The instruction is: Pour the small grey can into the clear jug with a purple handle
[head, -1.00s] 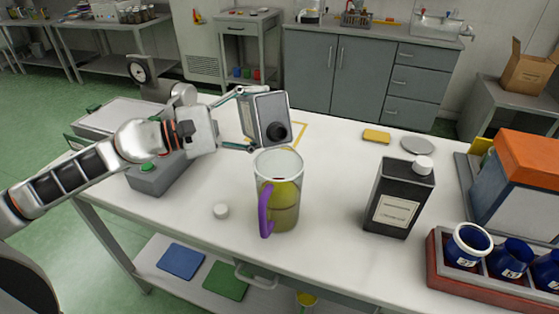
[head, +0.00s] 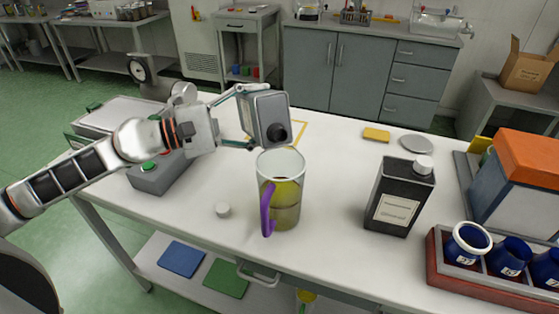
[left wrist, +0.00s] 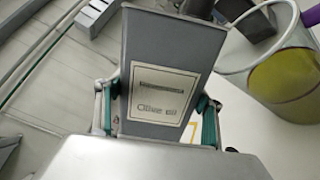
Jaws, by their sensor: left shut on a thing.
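The small grey can (head: 264,112) is held tipped in my left gripper (head: 245,118), its dark round mouth facing down and toward the jug. In the left wrist view the can (left wrist: 165,60) shows its label, with a finger on each side. The clear jug with a purple handle (head: 292,165) stands upright on the table just below and in front of the can. It holds yellow-green liquid; it also shows in the left wrist view (left wrist: 285,80). I see no clear stream between can and jug. My right gripper is not in view.
A black can with a white cap (head: 399,196) stands right of the jug.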

